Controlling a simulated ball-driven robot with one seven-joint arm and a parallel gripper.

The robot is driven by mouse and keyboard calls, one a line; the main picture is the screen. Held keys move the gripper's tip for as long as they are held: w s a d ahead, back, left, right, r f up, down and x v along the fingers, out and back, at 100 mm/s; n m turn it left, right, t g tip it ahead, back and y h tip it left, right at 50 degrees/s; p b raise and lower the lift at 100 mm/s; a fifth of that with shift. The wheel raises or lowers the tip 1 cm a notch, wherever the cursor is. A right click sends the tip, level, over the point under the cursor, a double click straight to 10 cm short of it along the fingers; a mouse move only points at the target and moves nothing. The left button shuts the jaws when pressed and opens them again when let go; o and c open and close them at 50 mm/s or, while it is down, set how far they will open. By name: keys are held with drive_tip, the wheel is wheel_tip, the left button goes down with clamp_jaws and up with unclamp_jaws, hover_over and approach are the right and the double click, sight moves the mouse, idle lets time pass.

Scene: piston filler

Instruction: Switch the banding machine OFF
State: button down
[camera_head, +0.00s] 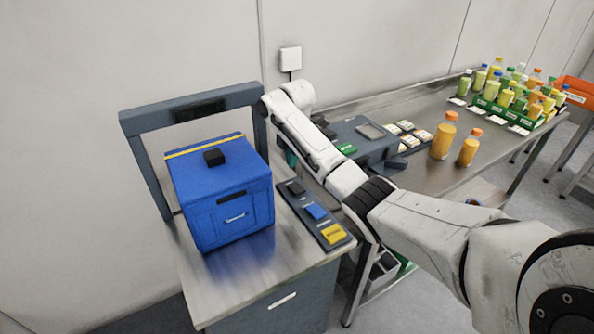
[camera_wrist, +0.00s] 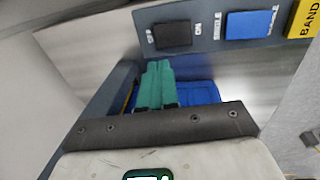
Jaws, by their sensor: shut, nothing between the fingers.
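The banding machine has a dark grey arch (camera_head: 150,120) over a blue box. Its control panel (camera_head: 342,245) lies to the right of the box. The panel carries a black rocker switch (camera_head: 295,188), which also shows in the wrist view (camera_wrist: 173,35) between the labels OFF on the left and ON on the right. I cannot tell which way the rocker is tipped. My gripper's teal fingers (camera_head: 290,158) are shut and empty beyond the switch end of the panel. In the wrist view the fingertips (camera_wrist: 158,65) appear just below the rocker's OFF side, apart from it in the picture.
A blue rocker (camera_wrist: 248,24) and a yellow BAND button (camera_wrist: 303,18) sit farther along the panel. The blue box (camera_head: 225,200) stands close to the left. Behind my arm are a grey device (camera_head: 365,130), orange bottles (camera_head: 443,138) and a green crate (camera_head: 510,115).

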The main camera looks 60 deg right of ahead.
drive_tip(key=r, duration=0.5)
drive_tip(key=shift+w+d+r+b, duration=0.2)
drive_tip(key=shift+d+r+b, duration=0.1)
drive_tip(key=shift+d+b, duration=0.05)
idle(0.3)
